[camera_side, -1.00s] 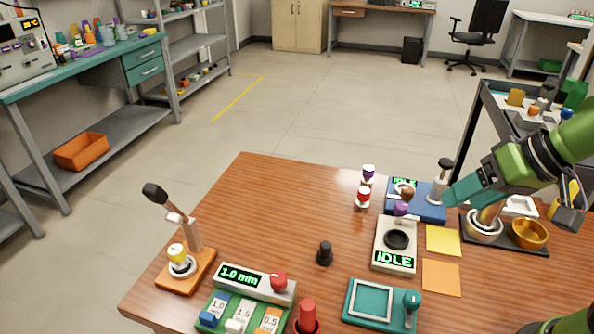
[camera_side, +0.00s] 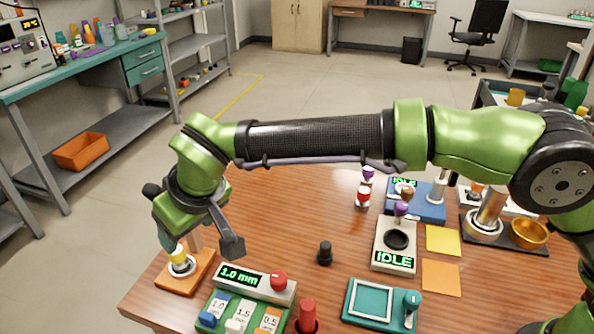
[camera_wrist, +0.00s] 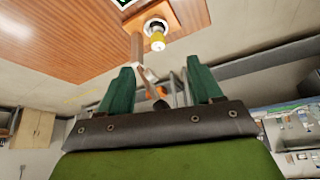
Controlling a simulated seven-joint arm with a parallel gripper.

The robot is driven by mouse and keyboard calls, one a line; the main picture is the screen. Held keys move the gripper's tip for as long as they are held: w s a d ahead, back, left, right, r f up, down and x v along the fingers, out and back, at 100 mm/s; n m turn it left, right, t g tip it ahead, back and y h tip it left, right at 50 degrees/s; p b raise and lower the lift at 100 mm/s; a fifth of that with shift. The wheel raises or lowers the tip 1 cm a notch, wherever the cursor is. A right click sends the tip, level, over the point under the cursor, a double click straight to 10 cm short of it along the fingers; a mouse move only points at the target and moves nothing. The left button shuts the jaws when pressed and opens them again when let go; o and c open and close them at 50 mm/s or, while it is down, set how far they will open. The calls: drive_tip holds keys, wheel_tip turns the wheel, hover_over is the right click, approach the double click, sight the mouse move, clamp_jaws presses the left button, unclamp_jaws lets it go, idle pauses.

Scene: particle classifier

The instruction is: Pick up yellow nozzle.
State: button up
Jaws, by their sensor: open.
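The yellow nozzle (camera_side: 178,253) sits upright in a light ring on the orange-brown stand (camera_side: 199,277) at the table's left edge. It also shows in the wrist view (camera_wrist: 157,29), beyond the fingertips and roughly centred between them. My gripper (camera_wrist: 160,68) is open and empty, with its two green fingers spread apart. In the side view, a teal finger is just above and left of the nozzle, and the wrist partly hides the stand's lever. I cannot tell from the pictures exactly how far apart fingers and nozzle are.
The stand's post and lever (camera_wrist: 138,50) rise close beside the nozzle, near my fingers. The green selector box (camera_side: 244,300) reading 1.0 mm is just right of the stand. A black knob-like piece (camera_side: 325,253) stands mid-table. The wood table (camera_side: 285,215) around it is mostly clear.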

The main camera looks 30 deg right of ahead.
drive_tip(key=w+r, duration=0.1)
drive_tip(key=r, duration=0.1)
hover_over(178, 253)
drive_tip(key=s, duration=0.2)
wheel_tip(178, 253, down, 10)
drive_tip(key=shift+m+t, duration=0.3)
drive_tip(key=shift+d+f+x, duration=0.1)
drive_tip(key=shift+d+x, duration=0.1)
drive_tip(key=shift+x, duration=0.65)
drive_tip(key=shift+d+f+x, duration=0.1)
drive_tip(key=shift+d+x, duration=0.05)
drive_tip(key=shift+x, duration=0.65)
drive_tip(key=shift+d+x, duration=0.2)
drive_tip(key=shift+x, duration=0.65)
drive_tip(key=shift+s, duration=0.15)
clamp_jaws()
